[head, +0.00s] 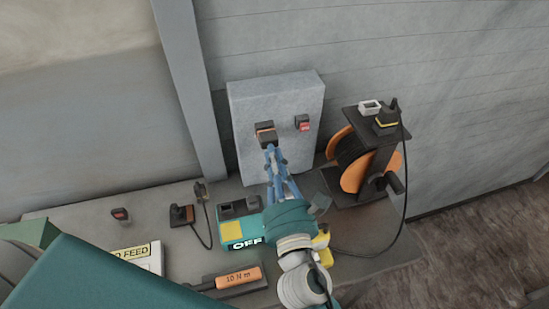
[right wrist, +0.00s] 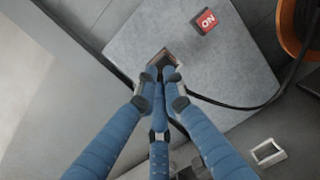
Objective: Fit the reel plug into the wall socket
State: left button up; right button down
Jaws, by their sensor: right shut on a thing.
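The grey wall panel (head: 245,110) carries a dark block with an orange-brown front (head: 265,130), which looks like the wall socket or its cover. My right gripper (head: 269,148) has its blue fingers closed at this block; the block also shows between the fingertips in the right wrist view (right wrist: 166,58). The fingers hide its lower part. A black and yellow plug-like piece (head: 387,121) sits on top of the cable reel (head: 352,160), with a black cable hanging from it. I cannot tell whether the reel plug is in my fingers. My left gripper is not visible.
A red switch (head: 303,122) sits right of the block, reading ON in the right wrist view (right wrist: 207,20). A black cable (right wrist: 235,107) crosses below it. A teal OFF box (head: 238,232), an orange-handled tool (head: 238,277) and a small corded plug (head: 181,215) crowd the bench.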

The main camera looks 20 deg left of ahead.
jog(key=c, duration=1.8)
grip_release()
jog(key=shift+w+r, duration=0.1)
jog(key=shift+a, duration=0.1)
jog(key=v, duration=1.2)
